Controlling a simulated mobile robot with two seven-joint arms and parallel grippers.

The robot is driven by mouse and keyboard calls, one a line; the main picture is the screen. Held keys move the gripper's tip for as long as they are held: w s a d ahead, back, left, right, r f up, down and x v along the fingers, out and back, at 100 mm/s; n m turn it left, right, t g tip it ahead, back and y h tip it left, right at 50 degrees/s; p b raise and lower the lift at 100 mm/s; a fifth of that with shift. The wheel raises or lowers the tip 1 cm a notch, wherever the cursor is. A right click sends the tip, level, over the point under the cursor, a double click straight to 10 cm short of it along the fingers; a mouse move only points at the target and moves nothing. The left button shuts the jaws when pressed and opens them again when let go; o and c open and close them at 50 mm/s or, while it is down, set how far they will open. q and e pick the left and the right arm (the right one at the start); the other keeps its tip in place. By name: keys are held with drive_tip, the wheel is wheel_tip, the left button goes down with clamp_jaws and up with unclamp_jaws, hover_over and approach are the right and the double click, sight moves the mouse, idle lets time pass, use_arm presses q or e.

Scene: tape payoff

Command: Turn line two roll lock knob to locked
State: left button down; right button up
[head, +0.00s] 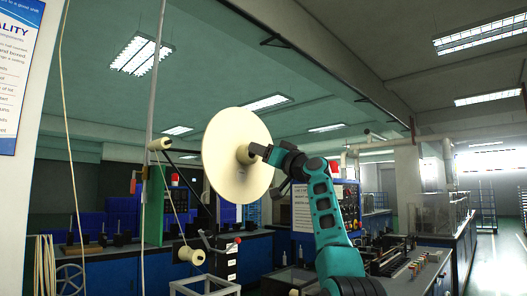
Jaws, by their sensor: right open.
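A large cream disc-shaped roll (232,170) stands upright in the middle of the head view. A short cream hub (244,153) sticks out from its centre. I cannot tell whether this hub is the line two roll lock knob, and no lock marking can be read. My right gripper (259,151) is at the hub's right side, open. I cannot tell whether its fingers touch the hub or are around it, since they are small and dark here. My left gripper is not in view.
A dark frame with small cream rollers (159,144) and a lower spool (192,256) stands left of the roll. A thin pale pole (153,100) rises at the left. Blue-sided benches (110,275) with equipment run behind. The floor at far right is clear.

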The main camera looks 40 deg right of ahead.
clamp_jaws()
idle(0.3)
drive_tip(key=shift+m, duration=0.4)
drive_tip(key=shift+a+r+m+g+h, duration=0.1)
drive_tip(key=shift+m+g+h, duration=0.85)
drive_tip(key=shift+m, duration=2.5)
drive_tip(key=shift+a+r+m+g+h, duration=0.15)
drive_tip(key=shift+m+g+h, duration=0.85)
drive_tip(key=shift+m, duration=2.4)
drive_tip(key=shift+r+m+g+h, duration=0.1)
drive_tip(key=shift+m+g+h, duration=0.85)
drive_tip(key=shift+m, duration=2.5)
